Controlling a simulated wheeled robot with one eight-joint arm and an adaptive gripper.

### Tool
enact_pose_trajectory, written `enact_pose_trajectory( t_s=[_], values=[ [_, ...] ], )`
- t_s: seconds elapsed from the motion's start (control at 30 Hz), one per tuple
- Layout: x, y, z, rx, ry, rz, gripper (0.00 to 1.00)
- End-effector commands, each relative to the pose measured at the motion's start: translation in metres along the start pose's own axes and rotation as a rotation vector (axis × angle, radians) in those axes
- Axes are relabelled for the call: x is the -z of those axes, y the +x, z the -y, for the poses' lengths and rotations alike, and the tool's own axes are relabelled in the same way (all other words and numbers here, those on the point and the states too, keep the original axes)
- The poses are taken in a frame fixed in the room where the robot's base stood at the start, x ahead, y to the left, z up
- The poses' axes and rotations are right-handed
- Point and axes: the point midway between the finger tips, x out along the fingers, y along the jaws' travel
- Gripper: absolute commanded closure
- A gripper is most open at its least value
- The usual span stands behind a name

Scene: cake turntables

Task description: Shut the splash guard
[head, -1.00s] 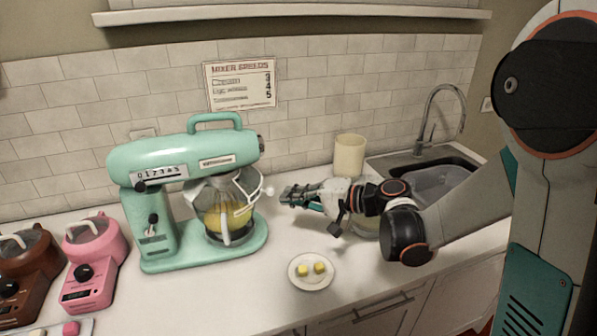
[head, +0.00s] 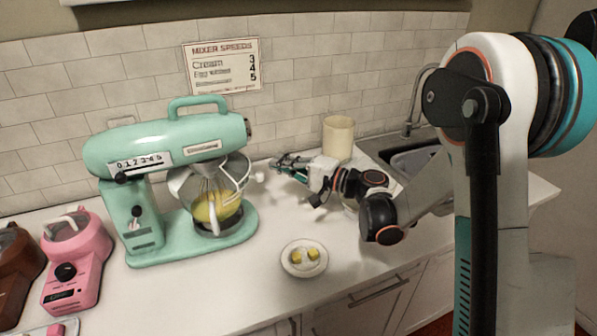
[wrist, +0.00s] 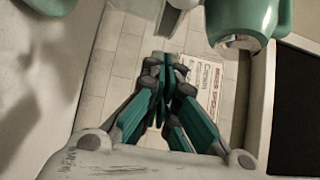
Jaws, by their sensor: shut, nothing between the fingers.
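The splash guard (head: 237,172) is a clear piece with a white rim and a white knob, at the bowl of the mint-green mixer (head: 160,148). The knob sticks out to the right. The glass bowl (head: 217,214) holds yellow batter, with a whisk in it. My gripper (head: 277,164) is just right of the knob, seemingly apart from it. Its fingers are closed together and empty in the wrist view (wrist: 163,62). Part of the mixer (wrist: 240,18) shows at the top of that view. The guard cannot be made out clearly there.
A small plate (head: 304,271) with yellow pieces lies on the counter in front. A cream canister (head: 338,138) stands behind my arm, near the sink (head: 412,160). A pink appliance (head: 76,262) and a brown one (head: 18,265) stand at the left. A speed chart (head: 222,66) hangs behind.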

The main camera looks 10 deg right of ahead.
Motion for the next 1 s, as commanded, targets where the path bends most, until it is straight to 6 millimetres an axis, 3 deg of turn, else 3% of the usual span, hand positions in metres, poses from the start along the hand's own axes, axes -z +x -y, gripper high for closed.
enact_pose_trajectory(
  t_s=[0.07, 0.4, 1.0],
  values=[
    [-0.001, 0.016, -0.002, 0.0, 0.0, 0.003, 1.0],
    [-0.035, 0.002, 0.0, 0.0, 0.0, -0.001, 1.0],
    [-0.037, 0.003, 0.0, -0.001, 0.0, -0.024, 1.0]
  ],
)
